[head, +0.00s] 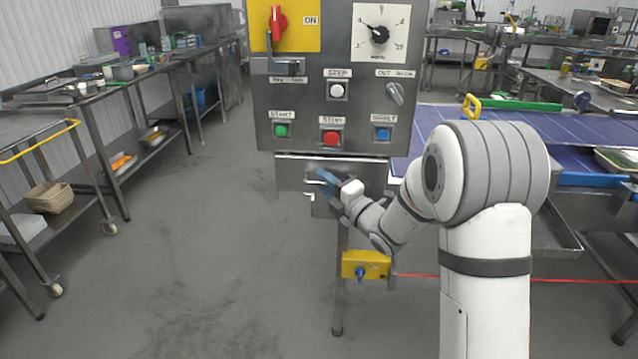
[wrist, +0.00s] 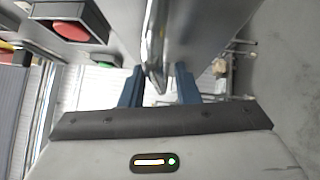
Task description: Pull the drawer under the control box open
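The grey control box (head: 325,108) faces me in the head view. Directly under it is the metal drawer (head: 291,174), which looks closed, with its front partly behind my gripper. My gripper (head: 324,181) is at the middle of the drawer front, reaching in from the right. In the wrist view the two blue fingers (wrist: 158,78) stand apart, with a bright metal edge (wrist: 154,72) between them. That edge looks like the drawer's handle or lip. Gaps show on both sides of it, so the fingers do not appear clamped on it.
Green (head: 282,130), red (head: 331,138) and blue (head: 383,134) buttons sit just above the drawer. A yellow box with a blue knob (head: 365,265) is on the stand below. A blue conveyor (head: 540,122) is to the right. The floor (head: 220,240) at left is clear.

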